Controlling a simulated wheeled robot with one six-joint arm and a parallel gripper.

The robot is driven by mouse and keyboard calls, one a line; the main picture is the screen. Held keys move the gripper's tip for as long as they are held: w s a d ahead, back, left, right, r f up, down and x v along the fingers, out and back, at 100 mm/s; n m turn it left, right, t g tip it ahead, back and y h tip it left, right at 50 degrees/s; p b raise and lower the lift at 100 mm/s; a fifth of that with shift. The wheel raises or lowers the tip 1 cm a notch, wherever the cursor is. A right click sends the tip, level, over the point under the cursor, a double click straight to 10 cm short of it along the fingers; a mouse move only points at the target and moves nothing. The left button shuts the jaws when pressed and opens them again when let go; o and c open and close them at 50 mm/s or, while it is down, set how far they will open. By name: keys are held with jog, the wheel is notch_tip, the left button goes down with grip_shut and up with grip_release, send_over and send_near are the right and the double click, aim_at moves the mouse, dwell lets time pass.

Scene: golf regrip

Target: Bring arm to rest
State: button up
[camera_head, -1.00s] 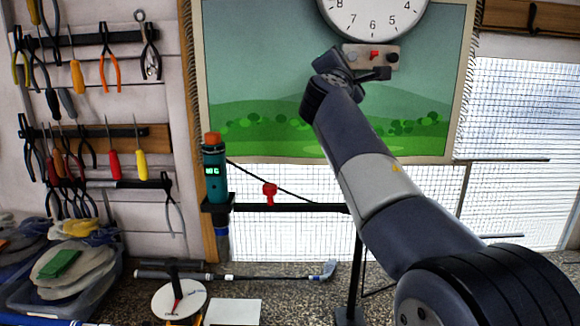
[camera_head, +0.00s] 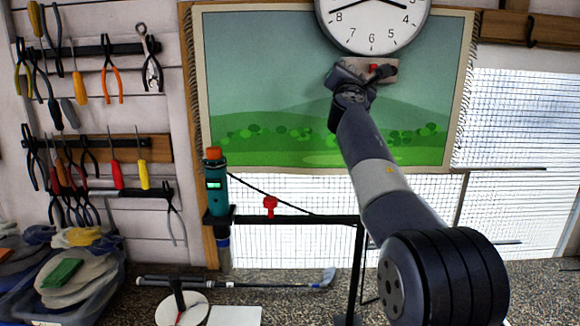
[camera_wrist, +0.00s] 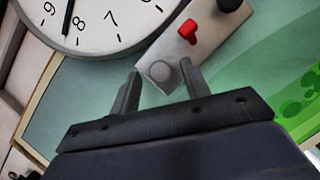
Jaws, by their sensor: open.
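My gripper (camera_wrist: 160,88) is open and empty in the wrist view, its two fingers apart. Between and beyond the fingers is a small beige panel (camera_wrist: 178,52) with a red switch (camera_wrist: 189,30), a dark knob and a round pale button. In the head view my arm reaches up and away, and my gripper (camera_head: 378,76) is near the panel below the wall clock (camera_head: 372,22). The clock also shows at the upper left of the wrist view (camera_wrist: 95,18). I cannot tell whether the fingers touch the panel.
A golf club (camera_head: 290,284) lies on the speckled bench behind a white round dial (camera_head: 182,310). A teal device with an orange top (camera_head: 215,185) stands on a black stand (camera_head: 290,219). Tools hang at left above a bin of gloves (camera_head: 75,270). A green landscape hanging (camera_head: 270,80) covers the wall.

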jog(key=s+f+n+t+y+b, duration=0.1)
jog(key=s+f+n+y+b, duration=0.2)
jog(key=s+n+b, duration=0.4)
jog(key=shift+d+n+y, duration=0.25)
jog(key=shift+n+y, duration=0.55)
jog(key=shift+n, duration=0.3)
